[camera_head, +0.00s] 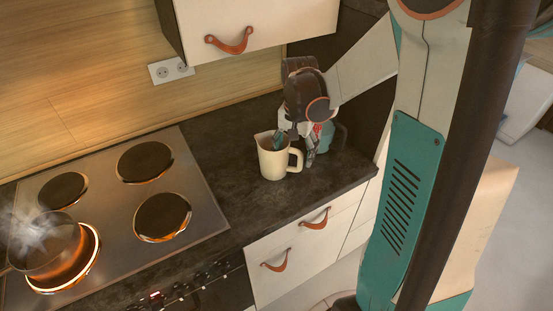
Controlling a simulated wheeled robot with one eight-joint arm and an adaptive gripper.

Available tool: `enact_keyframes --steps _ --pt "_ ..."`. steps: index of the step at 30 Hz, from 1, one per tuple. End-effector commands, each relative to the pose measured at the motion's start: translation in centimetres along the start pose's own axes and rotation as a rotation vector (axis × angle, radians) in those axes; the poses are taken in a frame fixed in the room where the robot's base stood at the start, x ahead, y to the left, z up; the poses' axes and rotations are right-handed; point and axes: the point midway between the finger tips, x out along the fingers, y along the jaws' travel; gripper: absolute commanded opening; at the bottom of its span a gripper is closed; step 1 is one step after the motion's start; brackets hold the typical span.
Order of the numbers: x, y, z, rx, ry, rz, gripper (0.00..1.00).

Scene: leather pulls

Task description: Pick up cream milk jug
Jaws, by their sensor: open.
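The cream milk jug (271,164) stands upright on the dark countertop, right of the stove, with its handle facing right. My gripper (294,146) reaches down over the jug from above and behind. One teal fingertip shows at the jug's mouth, and another finger part is to the right, near the handle. The gripper is open. Whether a finger touches the jug wall cannot be told from this view.
A stove (105,205) with several burners lies to the left; a steaming pot (45,244) sits on a glowing burner. A wall cabinet (265,22) hangs above the counter (225,148). Drawers with leather pulls are below. Counter left of the jug is clear.

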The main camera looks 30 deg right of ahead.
Motion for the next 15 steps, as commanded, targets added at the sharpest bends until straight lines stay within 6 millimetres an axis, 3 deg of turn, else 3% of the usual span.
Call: enact_keyframes --steps 2,9,15 --pt "-0.05 0.00 0.00 0.000 0.000 0.000 0.67" --pt "-0.06 -0.01 0.00 0.000 0.000 0.000 0.12" --pt "-0.08 -0.02 0.01 -0.001 0.000 0.000 0.10"
